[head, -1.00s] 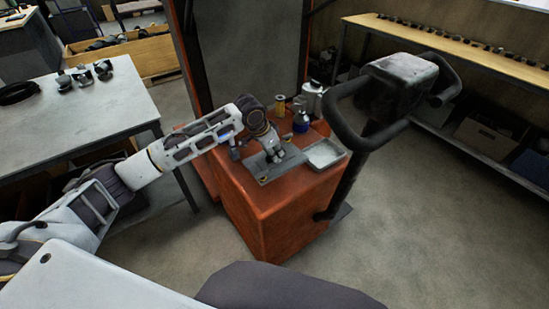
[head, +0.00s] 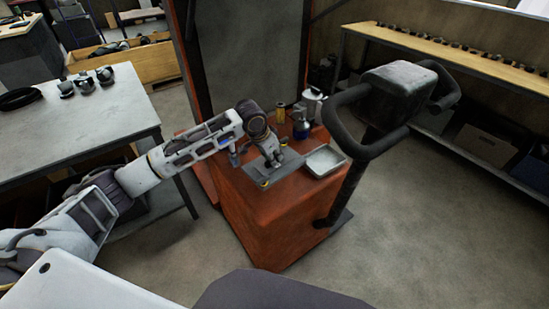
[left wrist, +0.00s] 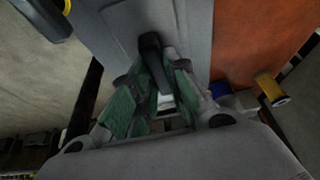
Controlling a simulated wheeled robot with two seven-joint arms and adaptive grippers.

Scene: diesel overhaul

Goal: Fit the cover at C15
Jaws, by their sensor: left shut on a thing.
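My left gripper (head: 273,160) is low over a flat grey plate (head: 288,165) on top of an orange cabinet. In the left wrist view its green-padded fingers (left wrist: 152,82) are closed around a small black piece (left wrist: 150,48), with the grey plate (left wrist: 190,25) behind it. The fingers hide part of this piece. I cannot tell whether it is the cover, or whether it touches the plate. No C15 label is readable. My right gripper is not in view.
A black handlebar post (head: 354,180) stands close on the right. A grey bench (head: 105,115) stands left.

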